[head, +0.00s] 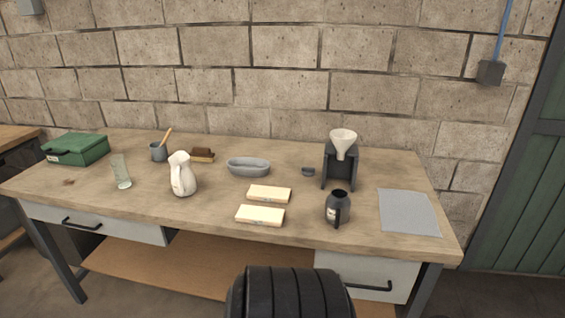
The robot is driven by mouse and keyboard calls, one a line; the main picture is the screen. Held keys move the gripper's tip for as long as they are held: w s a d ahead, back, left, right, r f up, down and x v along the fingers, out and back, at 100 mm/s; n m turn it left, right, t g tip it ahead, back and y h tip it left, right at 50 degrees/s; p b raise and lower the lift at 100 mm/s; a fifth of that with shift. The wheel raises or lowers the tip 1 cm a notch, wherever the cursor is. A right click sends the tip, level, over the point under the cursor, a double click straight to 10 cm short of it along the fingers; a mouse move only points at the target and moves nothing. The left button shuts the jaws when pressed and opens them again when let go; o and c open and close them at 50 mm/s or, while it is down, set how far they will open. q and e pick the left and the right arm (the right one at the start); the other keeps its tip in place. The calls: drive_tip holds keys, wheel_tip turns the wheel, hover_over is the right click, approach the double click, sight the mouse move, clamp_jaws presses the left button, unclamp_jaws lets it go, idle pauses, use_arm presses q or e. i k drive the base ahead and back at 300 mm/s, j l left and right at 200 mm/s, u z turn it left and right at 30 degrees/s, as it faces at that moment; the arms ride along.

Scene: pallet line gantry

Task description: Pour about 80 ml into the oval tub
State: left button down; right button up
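The oval tub (248,173) is grey and stands upright on the workbench, a little left of the bench's middle and towards the wall. Its inside looks empty, though it is small in view. A white pitcher (184,180) stands upright to its left and nearer the front edge. A dark pot with a handle and a pale label (338,210) stands upright near the front edge, right of the tub. What either vessel holds cannot be seen. Neither of my grippers is in view.
Two cream blocks (269,193) (260,215) lie before the tub. A dark stand (330,166) holds a white funnel (343,139). A glass (121,170), green box (77,149), cup (158,153), brush (203,156), small dark dish (308,171) and grey mat (409,213) share the workbench (215,215).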

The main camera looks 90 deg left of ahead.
sight(245, 167)
drive_tip(key=u, duration=1.3)
